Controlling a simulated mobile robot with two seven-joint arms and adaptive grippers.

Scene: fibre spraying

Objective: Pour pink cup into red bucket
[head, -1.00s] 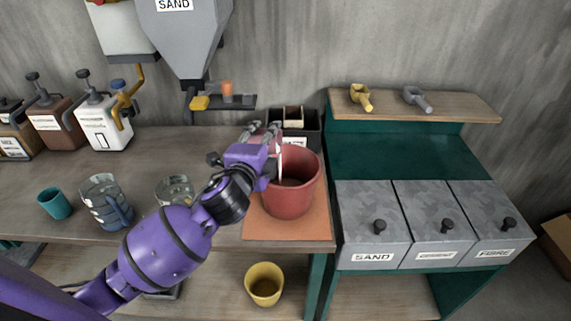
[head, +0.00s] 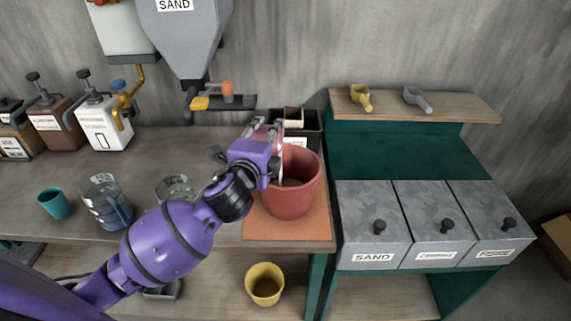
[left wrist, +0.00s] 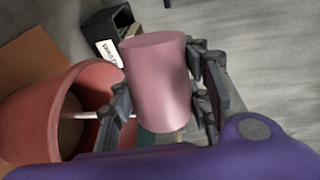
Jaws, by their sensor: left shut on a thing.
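My left gripper (left wrist: 162,98) is shut on the pink cup (left wrist: 157,85), with fingers on both sides of it. In the head view the gripper (head: 264,134) is at the upper left rim of the red bucket (head: 290,199). There the cup is mostly hidden behind the gripper. In the left wrist view the cup is beside the bucket (left wrist: 30,118), close to its rim. A thin pale streak shows between the cup side and the bucket; I cannot tell what it is. The cup's contents are hidden. My right gripper is not in view.
The bucket stands on an orange mat (head: 258,229) at the bench's right end. A black bin (head: 312,132) is behind it. A glass bowl (head: 174,188), a glass jug (head: 103,202) and a teal cup (head: 55,204) stand left. A yellow bucket (head: 265,284) is below.

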